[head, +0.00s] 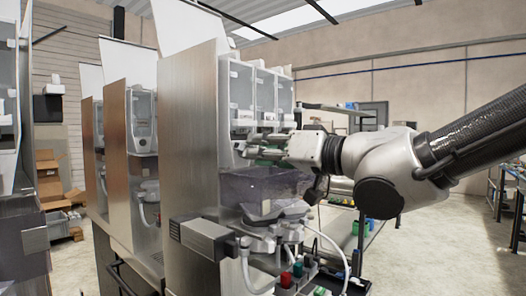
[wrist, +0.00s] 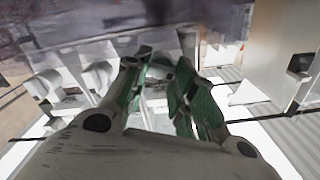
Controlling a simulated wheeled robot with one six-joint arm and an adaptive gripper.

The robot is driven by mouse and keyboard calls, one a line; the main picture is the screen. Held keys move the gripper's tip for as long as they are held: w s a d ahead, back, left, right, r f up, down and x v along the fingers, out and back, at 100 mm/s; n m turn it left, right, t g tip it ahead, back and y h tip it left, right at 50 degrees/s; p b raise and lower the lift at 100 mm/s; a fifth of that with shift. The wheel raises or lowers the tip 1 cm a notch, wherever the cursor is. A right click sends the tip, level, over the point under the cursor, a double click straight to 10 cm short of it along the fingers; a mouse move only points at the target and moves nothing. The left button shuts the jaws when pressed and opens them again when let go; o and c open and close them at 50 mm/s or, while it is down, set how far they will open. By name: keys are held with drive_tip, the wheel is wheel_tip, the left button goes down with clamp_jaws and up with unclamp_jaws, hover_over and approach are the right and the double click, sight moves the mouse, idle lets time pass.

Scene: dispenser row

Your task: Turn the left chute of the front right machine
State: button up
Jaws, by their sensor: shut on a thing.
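The front right machine (head: 195,130) has a tall metal side panel and several clear hoppers (head: 265,92) in a row at its top. My gripper (head: 262,147) reaches in from the right, just below the hoppers. In the wrist view, the green-padded fingers of my gripper (wrist: 168,95) are closed around a pale chute part at the end of the row, taken as the left chute (wrist: 160,72); the fingers hide most of it. Two other white chutes (wrist: 52,88) (wrist: 100,76) stand beside it, to the left in that view. How far the held chute is turned cannot be told.
A dark, see-through bin (head: 258,188) sits right under my gripper, above a grey base with hoses and coloured knobs (head: 287,279). Other similar machines (head: 130,150) stand to the left. Cardboard boxes (head: 50,180) lie behind.

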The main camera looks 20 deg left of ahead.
drive_tip(key=n, duration=1)
drive_tip(key=shift+s+n, duration=0.15)
drive_tip(key=shift+n, duration=0.15)
idle(0.4)
drive_tip(key=o, duration=1)
drive_tip(key=shift+o, duration=0.2)
drive_tip(key=v, duration=1.2)
